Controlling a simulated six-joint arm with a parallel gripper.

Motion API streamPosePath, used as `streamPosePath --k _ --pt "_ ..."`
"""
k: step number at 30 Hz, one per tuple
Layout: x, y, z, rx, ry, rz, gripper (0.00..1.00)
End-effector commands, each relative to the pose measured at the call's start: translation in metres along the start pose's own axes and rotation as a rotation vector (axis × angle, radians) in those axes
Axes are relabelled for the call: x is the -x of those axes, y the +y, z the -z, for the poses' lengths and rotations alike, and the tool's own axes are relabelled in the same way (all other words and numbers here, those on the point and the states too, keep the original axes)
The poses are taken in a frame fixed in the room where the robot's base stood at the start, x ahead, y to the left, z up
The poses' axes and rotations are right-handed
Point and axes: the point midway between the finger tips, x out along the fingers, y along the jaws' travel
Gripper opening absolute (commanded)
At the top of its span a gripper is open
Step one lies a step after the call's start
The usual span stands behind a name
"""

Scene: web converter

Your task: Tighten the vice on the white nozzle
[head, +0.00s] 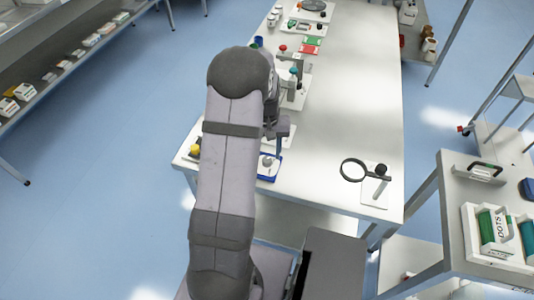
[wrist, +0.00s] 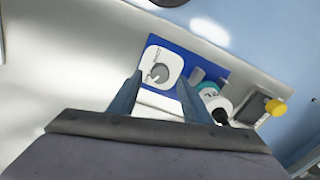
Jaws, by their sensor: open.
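My gripper (head: 281,132) is over the left side of the table in the head view. In the wrist view its two fingers (wrist: 161,82) stand apart with nothing clearly held between them. Beyond the fingertips is a blue tray (wrist: 213,66) holding a white piece with a grey round part (wrist: 160,70). A teal and white part (wrist: 208,92) sits beside the right finger, partly hidden. The blue tray also shows below my gripper in the head view (head: 276,170). I cannot clearly make out which part is the white nozzle or the vice.
A yellow knob (wrist: 275,107) stands near the table edge. The table's middle right is clear.

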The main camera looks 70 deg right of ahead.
Motion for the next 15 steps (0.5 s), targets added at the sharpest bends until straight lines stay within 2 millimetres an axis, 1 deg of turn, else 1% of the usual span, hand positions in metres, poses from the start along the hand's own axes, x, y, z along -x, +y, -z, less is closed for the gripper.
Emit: streamPosePath --k 3,6,15 --pt "-0.012 0.0 -0.001 0.0 -0.003 0.0 0.44" --pt "-0.018 0.0 0.0 0.0 -0.001 0.0 0.44" --pt "-0.023 0.0 0.0 0.0 0.001 0.0 0.44"
